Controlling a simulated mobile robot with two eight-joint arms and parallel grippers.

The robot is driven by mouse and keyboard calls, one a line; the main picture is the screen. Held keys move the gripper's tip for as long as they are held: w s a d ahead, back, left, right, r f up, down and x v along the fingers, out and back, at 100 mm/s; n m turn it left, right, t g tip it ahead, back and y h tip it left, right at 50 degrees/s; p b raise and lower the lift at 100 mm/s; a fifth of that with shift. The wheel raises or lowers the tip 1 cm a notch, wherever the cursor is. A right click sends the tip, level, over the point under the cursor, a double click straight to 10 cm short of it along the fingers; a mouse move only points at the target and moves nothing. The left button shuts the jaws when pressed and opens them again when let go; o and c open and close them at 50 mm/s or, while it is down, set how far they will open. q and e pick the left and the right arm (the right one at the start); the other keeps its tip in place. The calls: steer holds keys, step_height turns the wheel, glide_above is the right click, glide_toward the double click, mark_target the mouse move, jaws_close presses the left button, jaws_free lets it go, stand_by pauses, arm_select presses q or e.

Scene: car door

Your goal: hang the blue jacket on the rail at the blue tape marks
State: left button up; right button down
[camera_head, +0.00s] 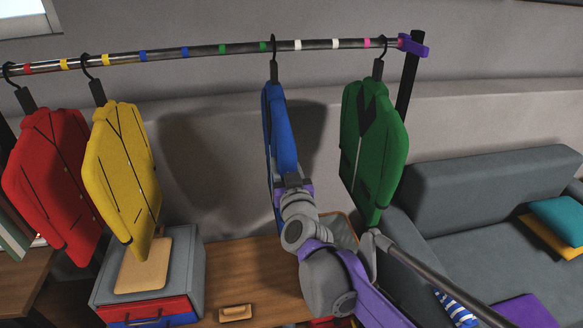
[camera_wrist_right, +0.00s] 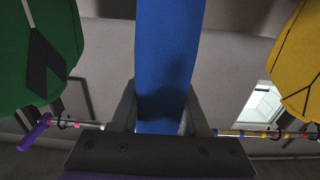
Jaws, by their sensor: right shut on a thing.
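The blue jacket (camera_head: 281,125) is upright and seen nearly edge-on in the head view, left of the green jacket. Its black hanger hook (camera_head: 273,46) overlaps the rail (camera_head: 222,49) between a green mark and a white mark; I cannot tell whether it rests on the rail. The blue tape marks (camera_head: 142,55) (camera_head: 185,51) are further left, with bare rail between them. My right gripper (camera_head: 294,186) is shut on the jacket's lower part. In the wrist view its fingers (camera_wrist_right: 160,112) stand either side of the blue cloth (camera_wrist_right: 164,60). My left gripper is out of view.
Red (camera_head: 50,165) and yellow (camera_head: 122,165) jackets hang at the left, a green jacket (camera_head: 372,145) at the right near the purple rail end (camera_head: 412,46). Below are a wooden bench (camera_head: 255,268) and a grey box (camera_head: 185,262). A grey sofa (camera_head: 470,195) stands right.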

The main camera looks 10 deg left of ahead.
steer(key=shift+s+a, duration=0.2)
steer(key=shift+a, duration=0.35)
steer(key=s+a+b, duration=0.1)
steer(key=s+a, duration=0.2)
steer(key=a, duration=0.8)
steer(key=s+a, duration=0.4)
steer(key=a, duration=0.6)
steer(key=shift+a+b, duration=0.35)
steer(key=shift+b, duration=0.05)
stand_by(1.2)
steer(key=shift+f, duration=0.25)
stand_by(0.4)
steer(key=shift+c, duration=1.6)
jaws_free()
